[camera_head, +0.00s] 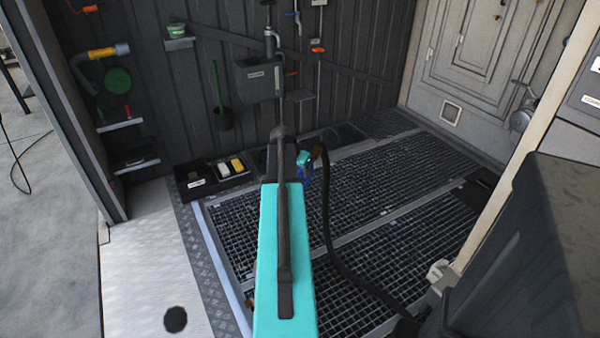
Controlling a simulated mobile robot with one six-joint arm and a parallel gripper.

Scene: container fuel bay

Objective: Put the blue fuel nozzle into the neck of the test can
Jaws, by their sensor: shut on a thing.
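My gripper (277,152) is at the far end of my turquoise arm, over the grating, seen mostly from behind. It is shut on the blue fuel nozzle (305,172), which shows just to the right of the arm with a teal part on top. The fingers and the nozzle's spout are hidden by the arm. A black hose (333,240) runs from the nozzle down to the lower right. I cannot make out the test can; the arm covers part of the floor.
A grey box (257,80) with a tap hangs on the back wall (340,90). A large dark cabinet (530,260) stands at the right. The grating (400,180) right of the hose looks clear.

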